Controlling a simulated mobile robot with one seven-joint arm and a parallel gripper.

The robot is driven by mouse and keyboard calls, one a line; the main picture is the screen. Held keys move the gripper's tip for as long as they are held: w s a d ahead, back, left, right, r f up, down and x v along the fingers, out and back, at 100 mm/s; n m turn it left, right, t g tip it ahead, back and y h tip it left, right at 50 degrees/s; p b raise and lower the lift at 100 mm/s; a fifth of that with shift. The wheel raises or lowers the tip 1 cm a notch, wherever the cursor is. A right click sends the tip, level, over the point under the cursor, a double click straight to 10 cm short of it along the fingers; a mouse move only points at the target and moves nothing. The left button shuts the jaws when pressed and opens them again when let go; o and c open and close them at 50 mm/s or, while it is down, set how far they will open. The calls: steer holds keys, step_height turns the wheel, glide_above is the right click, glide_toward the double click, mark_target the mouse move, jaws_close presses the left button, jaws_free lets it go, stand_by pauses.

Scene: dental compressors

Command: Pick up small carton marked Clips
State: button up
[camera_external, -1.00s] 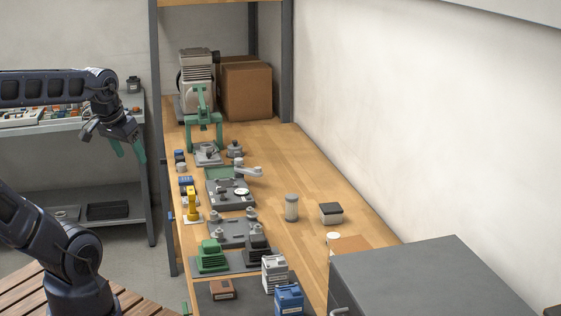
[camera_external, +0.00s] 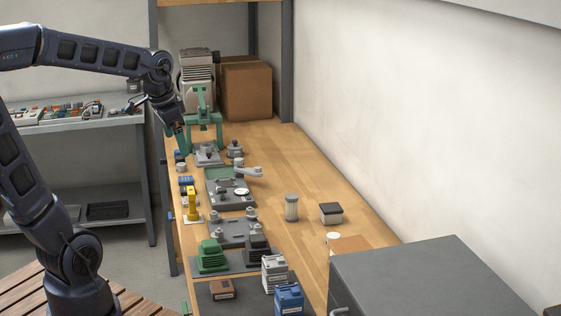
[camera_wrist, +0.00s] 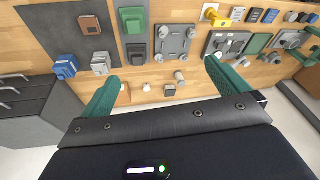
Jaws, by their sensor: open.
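No label reading Clips is legible, so I cannot tell which small box is the carton.
A green press frame (camera_external: 204,118) stands close to my gripper at the back. Grey fixtures (camera_external: 230,193), a yellow stand (camera_external: 193,204) and a green block (camera_external: 212,256) line the bench. A grey cabinet (camera_external: 430,275) is at front right.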

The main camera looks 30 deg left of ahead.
steer(key=w+d+f+m+g, duration=0.1)
steer(key=w+d+f+m, duration=0.1)
steer(key=w+d+m, duration=0.55)
steer(key=m+g+h, duration=0.3)
steer(key=m+g, duration=0.2)
steer(key=m, duration=0.8)
glide_toward(353, 246)
steer(key=shift+s+d+f+n, duration=0.25)
steer(key=shift+s+d+f, duration=0.1)
steer(key=shift+s, duration=0.15)
steer(key=shift+d+f, duration=0.25)
steer(key=shift+f, duration=0.1)
steer(key=x, duration=0.5)
steer(key=shift+s, duration=0.1)
steer(key=shift+w+x, duration=0.1)
steer(key=shift+x, duration=1.2)
steer(key=shift+w+x, duration=0.15)
steer(key=shift+x, duration=1.2)
steer(key=shift+a+f, duration=0.2)
steer(key=shift+f, duration=0.15)
steer(key=c, duration=0.8)
